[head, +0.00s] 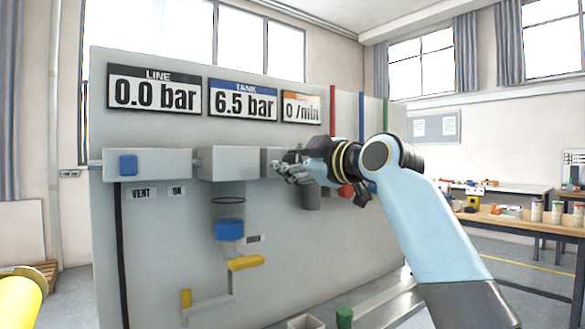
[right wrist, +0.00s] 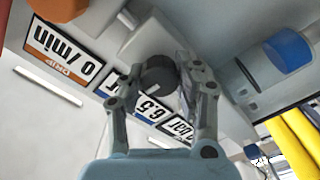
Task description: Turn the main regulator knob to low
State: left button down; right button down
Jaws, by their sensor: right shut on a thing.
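The main regulator knob (right wrist: 157,74) is a dark round knob in the right wrist view, between the two fingers of my right gripper (right wrist: 160,82). The fingers are closed on its sides. In the head view my right gripper (head: 291,168) is at the row of grey housings under the displays, and it hides the knob. I cannot read the knob's setting. The LINE display (head: 154,91) reads 0.0 bar, the TANK display (head: 243,101) 6.5 bar and the orange-topped display (head: 301,108) 0 /min. My left gripper is out of view.
A blue button (head: 128,165) sits on the left housing. A blue-bottomed bowl (head: 230,229) hangs under the middle housing, with a yellow handle (head: 246,263) below it. A red part (head: 346,191) is close to my right wrist. A workbench (head: 520,222) stands at right.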

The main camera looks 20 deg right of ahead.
jog(key=shift+f+n, duration=0.25)
jog(key=shift+n, duration=0.25)
jog(key=c, duration=0.9)
grip_release()
jog(key=shift+r, duration=0.15)
jog(key=v, duration=1.2)
